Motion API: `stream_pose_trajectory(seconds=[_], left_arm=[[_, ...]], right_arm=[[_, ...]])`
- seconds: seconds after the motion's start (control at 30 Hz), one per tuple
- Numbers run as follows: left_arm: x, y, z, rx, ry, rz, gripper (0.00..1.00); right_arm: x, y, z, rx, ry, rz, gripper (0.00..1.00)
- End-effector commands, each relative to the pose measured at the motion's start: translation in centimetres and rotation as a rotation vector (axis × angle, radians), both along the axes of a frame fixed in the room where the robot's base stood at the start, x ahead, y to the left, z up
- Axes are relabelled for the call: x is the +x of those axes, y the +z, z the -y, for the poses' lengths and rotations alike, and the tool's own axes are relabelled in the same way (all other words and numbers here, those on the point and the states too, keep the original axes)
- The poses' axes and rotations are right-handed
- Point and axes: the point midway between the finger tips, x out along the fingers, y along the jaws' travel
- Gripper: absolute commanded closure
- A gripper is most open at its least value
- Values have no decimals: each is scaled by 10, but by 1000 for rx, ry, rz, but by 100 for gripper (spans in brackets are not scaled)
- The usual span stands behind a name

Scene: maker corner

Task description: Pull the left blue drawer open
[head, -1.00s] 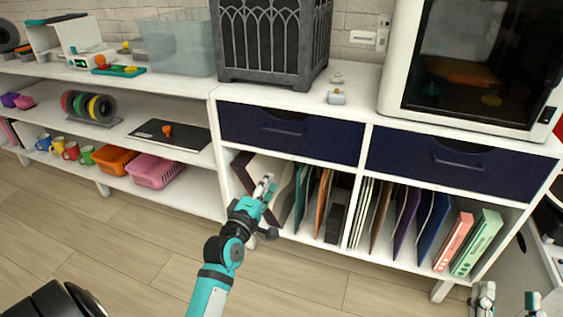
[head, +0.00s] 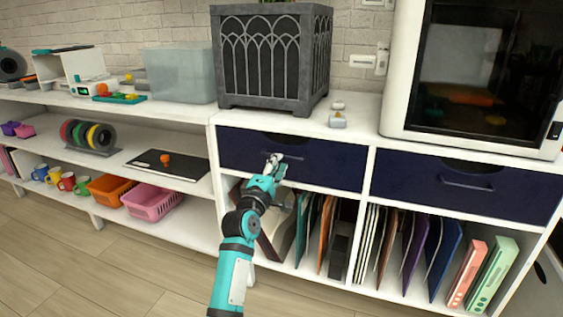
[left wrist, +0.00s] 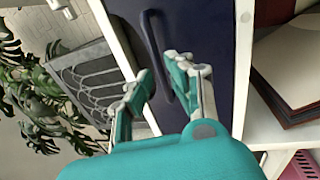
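The left blue drawer (head: 335,166) is dark navy and sits flush in the white cabinet, under the lattice planter. Its bar handle (left wrist: 153,38) shows in the left wrist view, running down between the finger lines. My left gripper (head: 274,159) is in front of this drawer at the handle and partly hides it in the head view. In the left wrist view its two fingers (left wrist: 160,72) are apart, with the handle in or just beyond the gap. I cannot tell whether they touch it. My right gripper is out of view.
A second blue drawer (head: 440,187) is to the right, below a white machine (head: 397,70). Folders and boards stand in the compartments below. The grey planter (head: 270,97) stands on the cabinet top. Open shelves (head: 110,132) with baskets and cups lie to the left.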

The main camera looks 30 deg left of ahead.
Motion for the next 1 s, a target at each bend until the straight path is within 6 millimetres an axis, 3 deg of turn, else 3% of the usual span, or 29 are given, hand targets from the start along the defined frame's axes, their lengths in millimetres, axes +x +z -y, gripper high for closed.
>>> stream_pose_trajectory(seconds=[0.23, 0.63, 0.8, 1.0], left_arm=[[32, 5, -8, 1, 0, 0, 81], [39, 7, -9, 1, 0, 0, 81], [38, 7, -9, 1, 0, 0, 100], [38, 7, -9, 1, 0, -1, 100]], right_arm=[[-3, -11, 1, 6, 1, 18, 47], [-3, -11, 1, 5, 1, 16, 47], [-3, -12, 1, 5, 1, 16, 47], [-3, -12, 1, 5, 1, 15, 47]])
